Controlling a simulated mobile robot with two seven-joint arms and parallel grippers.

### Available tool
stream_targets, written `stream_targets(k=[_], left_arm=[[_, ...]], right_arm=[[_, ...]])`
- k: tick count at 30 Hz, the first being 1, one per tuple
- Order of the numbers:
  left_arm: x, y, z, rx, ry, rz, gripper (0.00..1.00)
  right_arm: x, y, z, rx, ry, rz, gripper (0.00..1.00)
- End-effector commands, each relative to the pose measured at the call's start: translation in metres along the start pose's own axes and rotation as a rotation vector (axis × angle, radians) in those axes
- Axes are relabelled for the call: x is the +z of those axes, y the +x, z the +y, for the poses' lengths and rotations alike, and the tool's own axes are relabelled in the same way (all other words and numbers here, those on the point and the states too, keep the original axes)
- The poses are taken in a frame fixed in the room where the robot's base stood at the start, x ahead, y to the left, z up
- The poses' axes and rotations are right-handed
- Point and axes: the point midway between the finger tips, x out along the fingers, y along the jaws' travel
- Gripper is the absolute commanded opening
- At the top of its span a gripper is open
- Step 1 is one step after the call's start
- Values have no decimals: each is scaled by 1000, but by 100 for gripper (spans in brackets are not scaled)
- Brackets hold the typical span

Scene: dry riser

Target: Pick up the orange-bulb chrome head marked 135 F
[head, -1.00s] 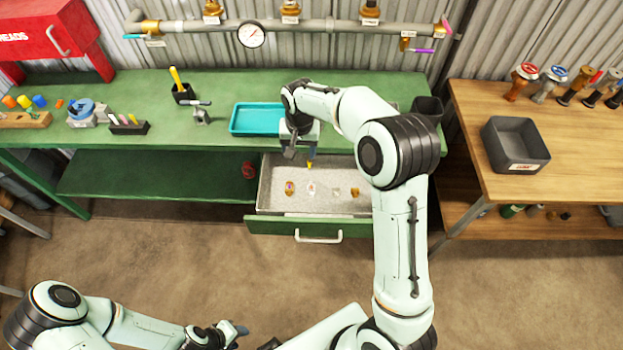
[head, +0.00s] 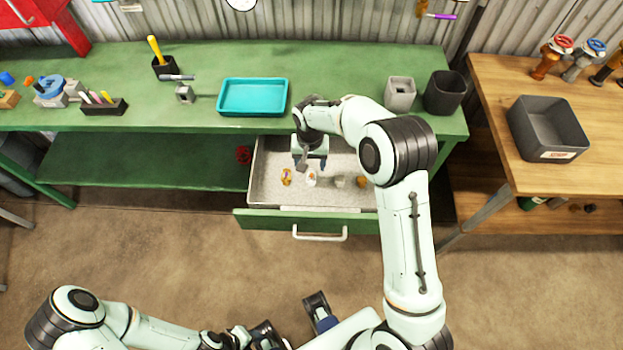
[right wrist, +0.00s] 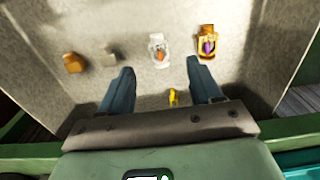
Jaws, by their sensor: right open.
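The chrome head with the orange bulb (head: 311,179) lies in the open drawer, second from left in a row of heads. In the right wrist view the chrome head (right wrist: 158,50) lies ahead of the fingertips, between their lines. Its marking is too small to read. My right gripper (head: 312,163) is over the drawer, just behind the head, pointing down. In the right wrist view its fingers (right wrist: 160,72) are spread, with no head between them. My left gripper (head: 320,312) is low at the bottom, far from the drawer; its opening is unclear.
A brass head with a purple bulb (head: 286,177) lies left of the chrome one; a grey head (head: 339,181) and a brass head (head: 361,182) lie right. A small yellow item (right wrist: 172,97) shows between the fingers. The drawer (head: 262,200) has low walls under the green bench (head: 350,65).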

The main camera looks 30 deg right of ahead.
Motion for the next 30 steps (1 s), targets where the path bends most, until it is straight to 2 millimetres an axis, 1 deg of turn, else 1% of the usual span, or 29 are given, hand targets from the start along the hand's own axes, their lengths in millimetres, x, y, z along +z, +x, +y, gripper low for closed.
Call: stream_targets(k=[1,3,11,18,22,28,29,30], left_arm=[[0,1,0,0,0,-1,43],[0,2,-1,0,-1,-1,43],[0,2,-1,-1,-1,-1,43],[0,2,-1,-1,-1,-2,43],[0,2,-1,-1,-1,-2,43],[0,2,-1,-1,-1,-2,43],[0,2,-1,-1,-1,-2,43],[0,2,-1,-1,-1,-2,43]], right_arm=[[1,11,0,2,0,-3,64],[0,21,0,2,0,-3,64],[-1,41,1,1,0,-1,64],[-4,76,3,1,-1,-3,64],[-4,84,4,0,0,-1,64],[-4,84,3,-1,0,0,64],[-4,84,3,-1,0,0,61],[-4,84,3,0,0,0,48]])
